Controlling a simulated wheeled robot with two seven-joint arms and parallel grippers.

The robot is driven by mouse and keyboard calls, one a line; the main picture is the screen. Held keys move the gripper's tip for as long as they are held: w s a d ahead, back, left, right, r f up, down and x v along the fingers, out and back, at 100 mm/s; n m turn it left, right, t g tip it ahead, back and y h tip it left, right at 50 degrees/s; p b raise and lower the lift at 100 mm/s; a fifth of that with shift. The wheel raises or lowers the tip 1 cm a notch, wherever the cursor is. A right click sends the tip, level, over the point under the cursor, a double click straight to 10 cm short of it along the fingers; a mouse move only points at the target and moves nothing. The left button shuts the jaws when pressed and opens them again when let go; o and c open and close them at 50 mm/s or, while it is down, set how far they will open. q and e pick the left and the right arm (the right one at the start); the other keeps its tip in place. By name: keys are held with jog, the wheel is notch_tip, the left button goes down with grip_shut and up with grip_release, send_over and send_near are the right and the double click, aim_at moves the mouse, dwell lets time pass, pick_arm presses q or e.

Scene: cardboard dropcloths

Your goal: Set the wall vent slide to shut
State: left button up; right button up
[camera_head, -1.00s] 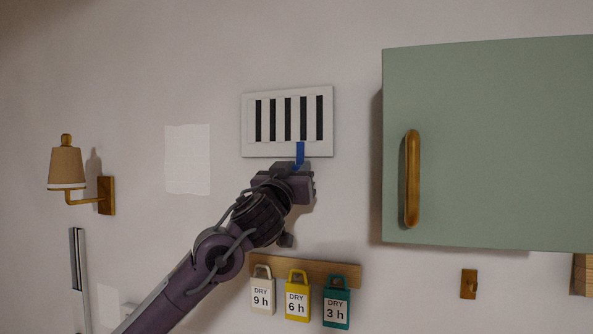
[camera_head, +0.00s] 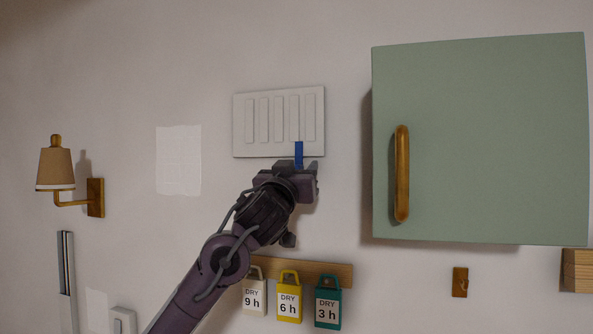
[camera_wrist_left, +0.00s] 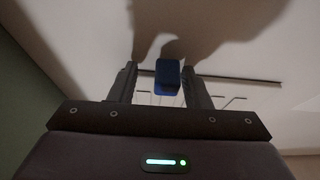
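The wall vent (camera_head: 240,125) is a white plate with several upright slots. All its slots look white and covered now, with no dark openings showing. Its blue slide tab (camera_head: 298,150) hangs at the lower edge, right of the middle. My left gripper (camera_head: 300,170) is just below the vent, at the tab. In the left wrist view the blue tab (camera_wrist_left: 168,77) sits between the two fingers of the gripper (camera_wrist_left: 160,85). A gap shows on the tab's left, and it is close to or touching the right finger. My right gripper is not in view.
A green cabinet (camera_head: 480,130) with a wooden handle (camera_head: 402,175) juts out to the right. Below hang white, yellow and teal tags on a wooden rail (camera_head: 335,272). A wall lamp (camera_head: 56,168) and a paper sheet (camera_head: 178,160) are on the left.

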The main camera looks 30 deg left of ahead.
pick_arm(q)
jog(key=shift+s+a+f, duration=0.1)
jog(key=shift+s+f, duration=0.05)
jog(key=b+v, duration=0.4)
jog(key=v, duration=0.3)
jog(key=shift+s+b, duration=0.2)
jog(key=shift+b, duration=0.1)
